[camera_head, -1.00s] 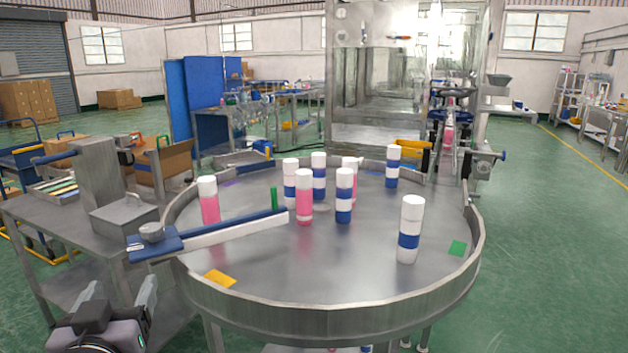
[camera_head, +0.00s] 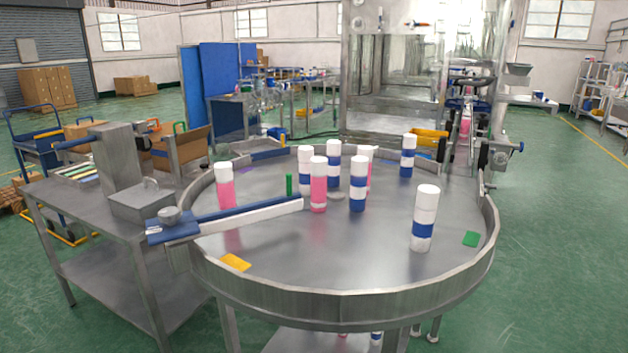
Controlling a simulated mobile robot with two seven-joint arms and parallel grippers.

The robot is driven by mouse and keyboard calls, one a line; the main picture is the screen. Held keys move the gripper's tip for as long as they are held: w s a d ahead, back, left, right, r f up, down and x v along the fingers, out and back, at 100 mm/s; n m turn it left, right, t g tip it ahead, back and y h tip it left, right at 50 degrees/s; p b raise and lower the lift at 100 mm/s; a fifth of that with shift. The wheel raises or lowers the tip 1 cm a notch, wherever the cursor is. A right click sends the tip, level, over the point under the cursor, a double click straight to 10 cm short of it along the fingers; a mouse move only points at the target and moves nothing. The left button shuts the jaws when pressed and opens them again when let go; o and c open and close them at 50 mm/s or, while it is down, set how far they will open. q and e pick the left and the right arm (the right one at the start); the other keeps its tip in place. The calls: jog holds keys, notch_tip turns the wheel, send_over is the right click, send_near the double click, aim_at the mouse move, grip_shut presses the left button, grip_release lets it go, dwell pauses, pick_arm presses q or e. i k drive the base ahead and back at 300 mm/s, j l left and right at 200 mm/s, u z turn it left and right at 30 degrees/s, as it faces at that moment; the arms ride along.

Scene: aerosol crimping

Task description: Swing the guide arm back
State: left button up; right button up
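The guide arm (camera_head: 245,220) is a long bar, blue on top and white along its front side. It reaches from a blue block with a round metal knob (camera_head: 169,215) at the left rim in over the round metal table (camera_head: 340,262). Its free end lies near the middle left of the table, close to a green upright pin (camera_head: 289,184). Several white-capped cans stand upright on the table, some pink, such as the pink can (camera_head: 318,186), some with blue bands, such as the banded can (camera_head: 425,218). Neither of my grippers shows in the view.
A grey side table (camera_head: 85,213) with a metal box (camera_head: 142,203) stands at the left. A yellow marker (camera_head: 236,262) and a green marker (camera_head: 470,239) lie on the round table. A raised rim surrounds the table. The table's front area is clear.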

aim_at(188, 228)
jog(key=j+z, duration=0.1)
jog(key=z, duration=0.35)
jog(key=j+z, duration=0.15)
jog(key=z, duration=0.35)
jog(key=j+z, duration=0.25)
jog(key=k+j+z, duration=0.1)
jog(key=j+z, duration=0.2)
jog(key=j, duration=0.2)
jog(key=k+j+z, duration=0.15)
jog(key=j, duration=0.2)
jog(key=j+z, duration=0.1)
jog(key=j, duration=0.3)
jog(key=k+j, duration=0.15)
jog(key=j, duration=0.2)
jog(key=k+j, duration=0.1)
jog(key=j, duration=0.2)
jog(key=k+j, duration=0.15)
jog(key=j, duration=0.2)
jog(key=k+j+z, duration=0.1)
jog(key=j, duration=0.25)
